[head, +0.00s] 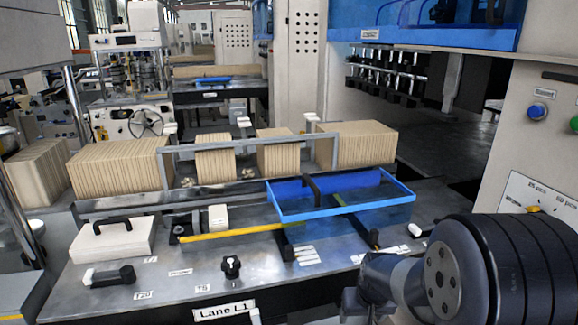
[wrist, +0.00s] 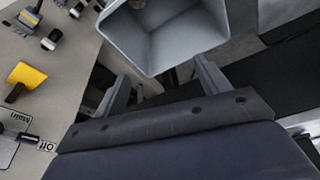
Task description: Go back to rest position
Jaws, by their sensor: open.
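My gripper (wrist: 161,70) shows in the wrist view with its two grey fingers spread apart and nothing held between them. An open grey box-shaped bin (wrist: 172,45) lies just beyond the fingertips; I cannot tell whether they touch it. In the head view my dark, rounded arm fills the lower right corner, in front of the machine's right side. The fingers cannot be made out there.
A panel with a yellow knob (wrist: 27,75) is at the wrist view's left. In the head view, a blue-framed guard (head: 345,207) stands over the metal bench, with stacks of brown kraft pieces (head: 120,165) behind. A white box with black handle (head: 112,241) sits front left.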

